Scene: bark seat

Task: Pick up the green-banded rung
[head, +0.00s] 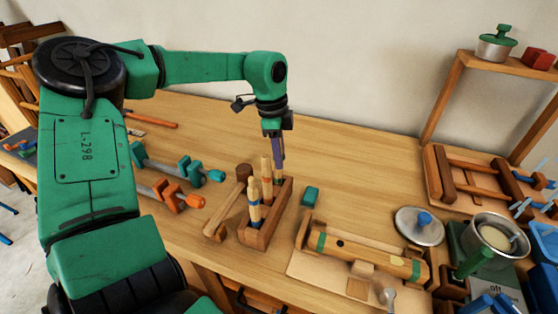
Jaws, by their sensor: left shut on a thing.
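My left gripper (277,154) reaches down over the back of a small wooden box (258,236) on the bench. It is shut on the upper end of a pale wooden rung (278,172) standing upright at the box's back end. The fingers hide the rung's top, and I cannot make out its band colour. Other pale rungs (254,208) stand in the box in front of it, with blue bands showing. A thick wooden piece with green bands (365,256) lies on a board to the right. My right gripper is not in view.
A wooden mallet (242,174) is left of the box, and orange and teal clamps (175,195) lie farther left. A pot (497,236) and lid (419,226) stand at right. The bench behind the box is clear.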

